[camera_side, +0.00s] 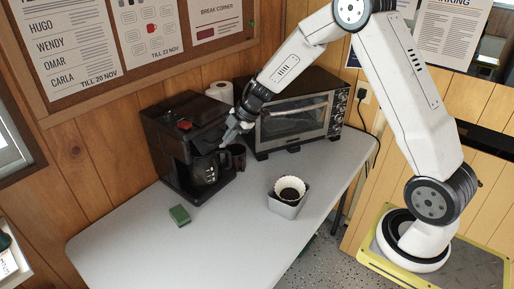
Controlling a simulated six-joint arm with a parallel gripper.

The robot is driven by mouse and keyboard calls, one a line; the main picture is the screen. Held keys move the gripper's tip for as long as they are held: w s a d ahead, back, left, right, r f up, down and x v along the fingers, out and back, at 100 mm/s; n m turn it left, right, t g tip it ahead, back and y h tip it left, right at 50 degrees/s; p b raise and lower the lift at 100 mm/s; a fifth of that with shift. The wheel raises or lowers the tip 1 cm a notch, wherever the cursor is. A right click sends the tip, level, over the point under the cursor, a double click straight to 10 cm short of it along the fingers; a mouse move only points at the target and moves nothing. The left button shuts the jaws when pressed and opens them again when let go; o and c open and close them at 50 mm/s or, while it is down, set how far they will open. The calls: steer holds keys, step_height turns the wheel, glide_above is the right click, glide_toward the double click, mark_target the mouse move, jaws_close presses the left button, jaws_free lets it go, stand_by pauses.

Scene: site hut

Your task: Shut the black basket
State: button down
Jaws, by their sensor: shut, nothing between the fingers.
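The black basket (207,140) is on the front of the black coffee maker (166,133), above the glass carafe (205,170). It appears to stick out from the machine's front; the picture is too small to tell how far. My gripper (226,142) is shut and empty, tilted down at the right side of the basket. I cannot tell whether its fingertips touch the basket. My gripper partly hides the area between the coffee maker and the toaster oven.
A toaster oven (293,122) stands close behind on the right. A dark mug (238,157) is beside the carafe. A grey container (285,208) holds a paper filter with dark grounds. A green sponge (179,215) lies in front. The table's (215,250) front area is clear.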

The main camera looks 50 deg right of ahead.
steer(key=s+f+v, duration=0.1)
steer(key=s+v, duration=0.1)
steer(key=v, duration=0.9)
steer(key=shift+s+r, duration=0.25)
steer(key=shift+s, duration=0.1)
steer(key=shift+w+a, duration=0.1)
steer(key=shift+a, duration=0.05)
steer(key=w+a+r+m+t+h, duration=0.2)
steer(key=a+m+t, duration=0.25)
steer(key=m, duration=0.25)
steer(key=s+a+f+m+g+h, duration=0.1)
steer(key=s+a+f+m+g, duration=0.1)
steer(key=s, duration=0.7)
steer(key=s+a+f+m+g+h, duration=0.1)
steer(key=s+f+m+g, duration=0.4)
steer(key=s, duration=0.5)
step_height(320, 180, down, 2)
steer(key=a+m, duration=0.1)
steer(key=m, duration=0.2)
steer(key=shift+a, duration=0.25)
